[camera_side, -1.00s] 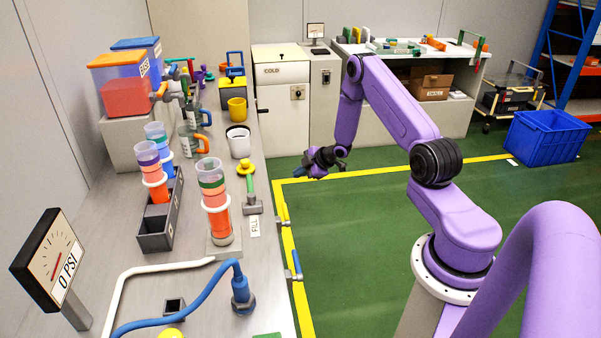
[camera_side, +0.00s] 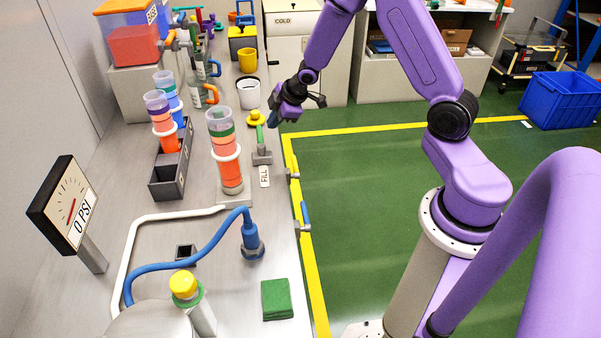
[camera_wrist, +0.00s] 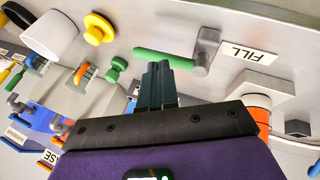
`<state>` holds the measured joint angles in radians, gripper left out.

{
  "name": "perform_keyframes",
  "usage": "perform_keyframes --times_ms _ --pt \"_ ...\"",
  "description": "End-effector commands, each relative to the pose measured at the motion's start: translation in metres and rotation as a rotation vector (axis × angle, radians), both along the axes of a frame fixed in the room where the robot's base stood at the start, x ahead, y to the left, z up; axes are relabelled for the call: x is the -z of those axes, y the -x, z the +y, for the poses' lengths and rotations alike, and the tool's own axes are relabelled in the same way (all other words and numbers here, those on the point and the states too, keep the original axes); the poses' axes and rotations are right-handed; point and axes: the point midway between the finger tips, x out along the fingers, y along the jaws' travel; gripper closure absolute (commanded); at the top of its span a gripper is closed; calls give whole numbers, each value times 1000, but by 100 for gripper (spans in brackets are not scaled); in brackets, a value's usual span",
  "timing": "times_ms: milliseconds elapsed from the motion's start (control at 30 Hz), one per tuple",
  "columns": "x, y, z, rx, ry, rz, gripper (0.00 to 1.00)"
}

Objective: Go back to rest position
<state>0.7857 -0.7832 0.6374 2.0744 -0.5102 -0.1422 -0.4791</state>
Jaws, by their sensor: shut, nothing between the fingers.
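My gripper (camera_side: 274,119) hangs in the air near the right edge of the metal bench, next to a green-handled grey lever (camera_side: 262,145) with a FILL label. In the wrist view its dark fingers (camera_wrist: 157,75) are together with nothing between them. There the green handle (camera_wrist: 165,58) appears just beyond the fingertips; whether they touch it I cannot tell, but the side view suggests a gap. My purple arm reaches in from the right.
A clear tube with orange and green bands (camera_side: 226,160) stands on the bench beside the lever. A grey rack (camera_side: 172,170), gauge (camera_side: 65,205), blue hose (camera_side: 200,252) and white mug (camera_side: 249,95) are also there. The green floor (camera_side: 370,210) right of the bench is open.

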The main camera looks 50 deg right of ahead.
Motion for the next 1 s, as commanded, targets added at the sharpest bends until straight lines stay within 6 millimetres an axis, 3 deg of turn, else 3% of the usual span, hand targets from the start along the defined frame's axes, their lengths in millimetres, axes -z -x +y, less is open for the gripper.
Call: perform_keyframes --times_ms 33,200,367,500,633,800,1000 --pt "-14 9 21 -8 0 15 100" --pt "-48 56 78 -11 -4 97 100" --pt "-76 115 120 -19 -7 179 100" --pt "-96 175 145 -29 -7 258 100" --pt "-112 234 156 -45 1 336 100" --pt "-126 307 152 -73 27 440 100" --pt "-134 356 139 -96 60 518 100"
